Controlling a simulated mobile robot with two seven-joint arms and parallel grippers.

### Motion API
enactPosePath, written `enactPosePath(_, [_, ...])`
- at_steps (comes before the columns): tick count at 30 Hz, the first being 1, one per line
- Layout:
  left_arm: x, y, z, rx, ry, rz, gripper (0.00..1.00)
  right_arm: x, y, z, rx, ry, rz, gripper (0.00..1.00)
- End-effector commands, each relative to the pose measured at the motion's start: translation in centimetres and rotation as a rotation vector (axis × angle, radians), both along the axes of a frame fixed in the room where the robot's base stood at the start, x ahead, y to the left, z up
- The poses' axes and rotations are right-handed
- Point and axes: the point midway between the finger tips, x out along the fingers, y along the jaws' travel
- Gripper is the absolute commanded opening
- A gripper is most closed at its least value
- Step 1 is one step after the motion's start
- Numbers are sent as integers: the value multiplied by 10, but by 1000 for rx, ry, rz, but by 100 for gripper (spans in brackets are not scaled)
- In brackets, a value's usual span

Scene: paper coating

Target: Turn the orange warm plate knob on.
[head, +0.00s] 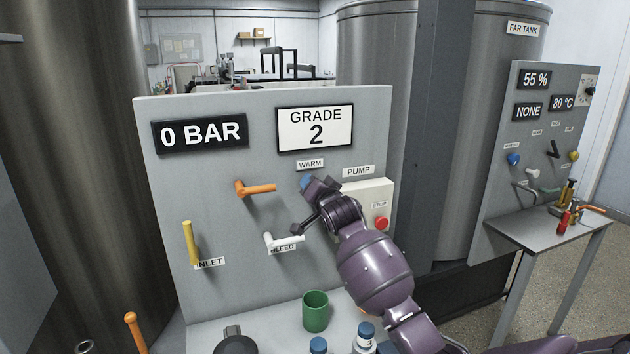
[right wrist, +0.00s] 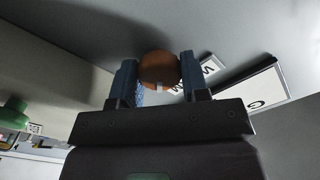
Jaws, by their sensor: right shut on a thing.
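The round orange warm plate knob (right wrist: 158,68) sits on the grey panel in the right wrist view, with a small pale mark on its lower edge. My right gripper (right wrist: 158,80) has its two blue fingers closed on either side of it. In the head view my right gripper (head: 308,183) is at the panel just below the WARM label (head: 310,164); there the gripper hides the knob. The knob's turned position is hard to judge. My left gripper is not in view.
An orange lever (head: 257,189), a white bleed lever (head: 285,240) and a yellow inlet lever (head: 190,243) stick out of the panel (head: 170,290). The pump box has a red stop button (head: 382,223). A green cup (head: 315,311) and bottles (head: 365,334) stand below.

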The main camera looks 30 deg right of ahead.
Motion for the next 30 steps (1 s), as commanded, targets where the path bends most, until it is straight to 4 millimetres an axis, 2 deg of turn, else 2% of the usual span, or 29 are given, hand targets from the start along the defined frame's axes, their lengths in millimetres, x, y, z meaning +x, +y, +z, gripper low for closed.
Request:
enactPosePath(6, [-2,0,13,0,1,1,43,0,0,0,123,-26,0,18])
enactPosePath(12, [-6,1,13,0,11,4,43,0,0,-1,182,-41,0,18])
enactPosePath(28, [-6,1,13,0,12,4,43,0,0,-1,206,-47,0,18])
enactPosePath(29, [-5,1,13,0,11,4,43,0,0,-1,206,-47,0,43])
enactPosePath(30, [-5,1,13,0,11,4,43,0,0,-1,206,-47,0,49])
